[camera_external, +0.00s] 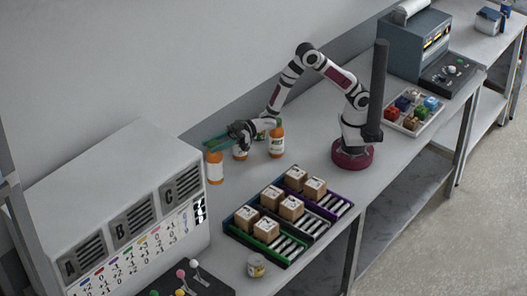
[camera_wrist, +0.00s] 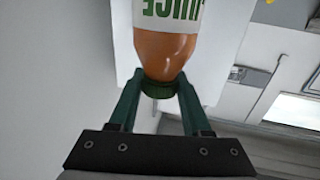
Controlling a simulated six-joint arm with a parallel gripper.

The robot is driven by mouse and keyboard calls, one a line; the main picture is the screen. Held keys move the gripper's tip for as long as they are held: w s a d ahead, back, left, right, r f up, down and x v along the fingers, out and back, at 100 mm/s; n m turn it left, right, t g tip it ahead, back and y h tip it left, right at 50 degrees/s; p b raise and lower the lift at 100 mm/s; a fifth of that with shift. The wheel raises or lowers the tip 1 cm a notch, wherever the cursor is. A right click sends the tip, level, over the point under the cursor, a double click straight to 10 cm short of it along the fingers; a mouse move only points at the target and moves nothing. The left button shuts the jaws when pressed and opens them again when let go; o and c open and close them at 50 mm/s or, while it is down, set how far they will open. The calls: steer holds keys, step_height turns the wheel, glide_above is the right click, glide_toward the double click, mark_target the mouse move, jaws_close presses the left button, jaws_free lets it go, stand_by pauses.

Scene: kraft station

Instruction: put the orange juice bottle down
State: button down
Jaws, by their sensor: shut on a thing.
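An orange juice bottle (camera_external: 215,167) with a green cap is in the external view, just left of my gripper. My gripper (camera_external: 216,144) reaches out to the left, and its green fingers are shut on the bottle at its cap. In the wrist view, the cap of the orange juice bottle (camera_wrist: 163,55) sits between the fingertips (camera_wrist: 160,88), and part of a green "JUICE" label shows upside down. The bottle looks upright in the external view. Its base is close to the table top (camera_external: 310,172); I cannot tell whether they touch.
A grey cabinet (camera_external: 120,195) marked A, B, C stands close on the left.

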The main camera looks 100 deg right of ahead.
steer(key=a+f, duration=1)
steer(key=shift+c, duration=1.8)
jaws_free()
steer(key=shift+f, duration=0.15)
